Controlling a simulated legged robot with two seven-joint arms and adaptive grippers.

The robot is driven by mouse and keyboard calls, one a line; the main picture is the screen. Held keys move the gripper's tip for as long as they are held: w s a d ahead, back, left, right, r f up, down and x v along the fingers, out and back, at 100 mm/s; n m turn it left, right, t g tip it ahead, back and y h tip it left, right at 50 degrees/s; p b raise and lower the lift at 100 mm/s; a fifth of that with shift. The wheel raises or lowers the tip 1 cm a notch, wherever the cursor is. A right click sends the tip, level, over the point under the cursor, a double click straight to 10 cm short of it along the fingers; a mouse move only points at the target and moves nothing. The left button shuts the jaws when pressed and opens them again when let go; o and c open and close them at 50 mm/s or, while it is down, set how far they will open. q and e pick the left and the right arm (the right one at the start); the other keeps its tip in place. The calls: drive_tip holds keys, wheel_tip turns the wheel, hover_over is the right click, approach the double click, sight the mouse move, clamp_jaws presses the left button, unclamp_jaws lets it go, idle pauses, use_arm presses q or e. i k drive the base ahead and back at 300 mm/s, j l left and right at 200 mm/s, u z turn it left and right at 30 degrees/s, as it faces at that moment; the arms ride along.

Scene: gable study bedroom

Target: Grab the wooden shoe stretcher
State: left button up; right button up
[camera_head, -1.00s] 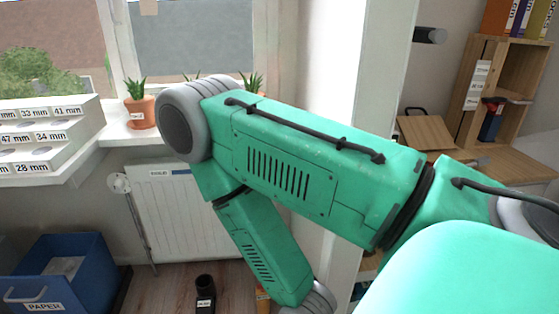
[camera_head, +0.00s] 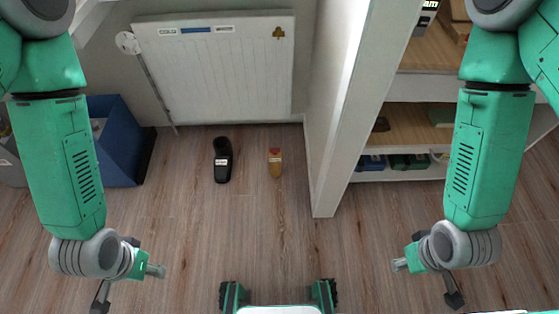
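The wooden shoe stretcher (camera_head: 275,168), small and tan with a reddish label at its top, lies on the wood floor in front of the radiator. A black shoe (camera_head: 222,162) with a white label is on the floor to its left, apart from it. My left gripper (camera_head: 128,286) hangs at the lower left, its fingers spread, empty. My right gripper (camera_head: 426,283) hangs at the lower right, fingers spread, empty. Both are well apart from the stretcher.
A white radiator (camera_head: 215,75) stands behind the stretcher. A blue bin (camera_head: 118,145) is at the left. A white wall edge (camera_head: 338,130) comes down right of the stretcher, with a wooden shelf unit (camera_head: 415,125) beyond it. The floor (camera_head: 270,235) in front is clear.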

sight(275, 162)
drive_tip(key=z, duration=1.25)
drive_tip(key=i+j+z, duration=0.1)
drive_tip(key=j, duration=0.35)
drive_tip(key=i+j+z, duration=0.1)
drive_tip(key=j, duration=0.35)
drive_tip(key=i+j+z, duration=0.1)
drive_tip(key=i+j, duration=0.15)
drive_tip(key=j, duration=0.2)
drive_tip(key=i+j+z, duration=0.1)
drive_tip(key=j, duration=0.35)
